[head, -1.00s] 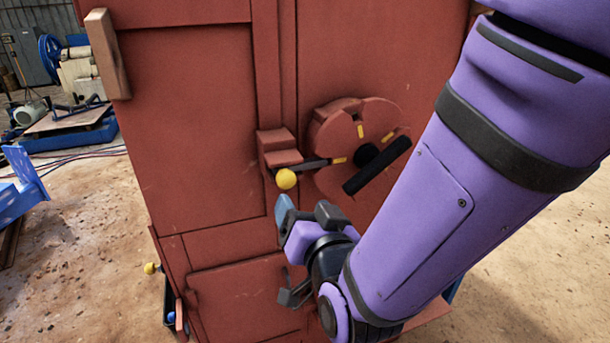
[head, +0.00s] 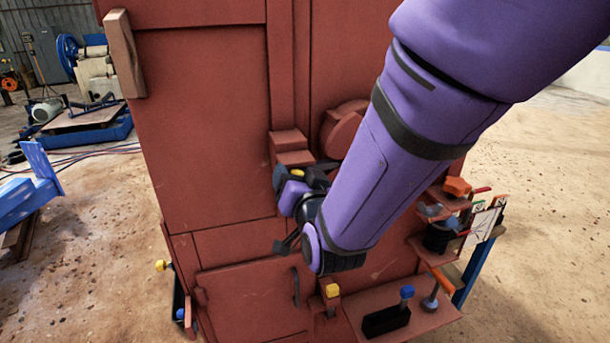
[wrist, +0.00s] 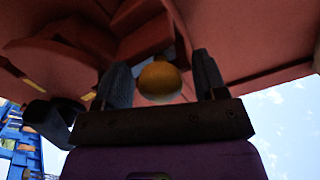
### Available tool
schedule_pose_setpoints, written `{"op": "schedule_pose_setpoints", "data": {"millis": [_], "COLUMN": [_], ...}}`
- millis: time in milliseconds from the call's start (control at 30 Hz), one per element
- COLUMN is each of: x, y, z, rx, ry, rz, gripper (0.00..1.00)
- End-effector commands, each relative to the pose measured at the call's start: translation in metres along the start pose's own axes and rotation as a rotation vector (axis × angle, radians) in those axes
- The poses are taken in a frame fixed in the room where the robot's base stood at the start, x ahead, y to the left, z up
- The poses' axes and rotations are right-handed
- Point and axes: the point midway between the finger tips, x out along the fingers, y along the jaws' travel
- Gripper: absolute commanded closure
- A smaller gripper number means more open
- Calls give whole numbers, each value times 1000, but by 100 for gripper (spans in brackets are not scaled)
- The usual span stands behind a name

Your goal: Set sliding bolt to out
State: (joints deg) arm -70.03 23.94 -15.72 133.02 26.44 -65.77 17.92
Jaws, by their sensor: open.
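The sliding bolt's yellow ball knob (wrist: 160,80) shows in the wrist view between the two fingers of my open gripper (wrist: 162,76). There seems to be a gap on either side of the knob, though the picture is dark. In the head view my gripper (head: 298,179) is at the red cabinet's front, just below the bolt's stepped red block (head: 290,143). Only a sliver of the yellow knob (head: 297,172) shows there. The bolt's rod is mostly hidden behind my gripper and arm.
Shelves (head: 405,318) with small parts stick out at the lower right. A door handle (head: 296,287) is below my gripper.

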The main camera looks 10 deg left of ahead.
Motion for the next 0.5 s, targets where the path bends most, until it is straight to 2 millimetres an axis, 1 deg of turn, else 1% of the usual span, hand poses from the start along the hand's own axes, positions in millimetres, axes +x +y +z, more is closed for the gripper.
{"op": "schedule_pose_setpoints", "data": {"millis": [100, 133, 167, 200, 267, 300, 400, 500], "x": [0, 0, 0, 0, 0, 0, 0, 0], "y": [0, 0, 0, 0, 0, 0, 0, -3], "z": [0, 0, 0, 0, 0, 0, 0, 2], "rx": [0, 0, 0, 0, 0, 0, 0, 0], "ry": [0, 0, 0, 0, 0, 0, 0, 0], "rz": [0, 0, 0, 0, 0, 0, 0, -2], "gripper": [35, 40, 47, 56, 70, 79, 100, 100]}}
